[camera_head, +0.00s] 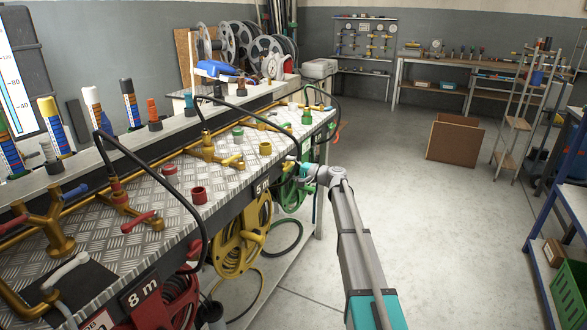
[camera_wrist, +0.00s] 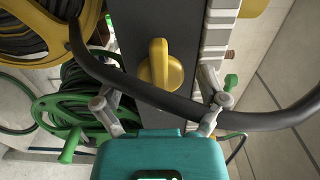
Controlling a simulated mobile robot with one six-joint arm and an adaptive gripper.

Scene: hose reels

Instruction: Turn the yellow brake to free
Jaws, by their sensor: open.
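The yellow brake (camera_wrist: 176,72) is a round knob with a raised grip bar on the dark front panel (camera_wrist: 140,22) of the bench. Its bar points up and down in the wrist view. I cannot make it out clearly in the head view. My gripper (camera_wrist: 156,92) is open, with one finger to the left and one to the right, below the brake in the picture. Nothing is between the fingers except a dark hose (camera_wrist: 115,78), which crosses in front of the lower knob. The gripper also shows at the bench's front edge in the head view (camera_head: 304,172).
A yellow reel (camera_head: 240,245) and a green reel (camera_head: 290,194) hang under the bench front. A red reel (camera_head: 165,302) hangs nearer. Valves and coloured couplings stand on the metal benchtop (camera_head: 140,240).

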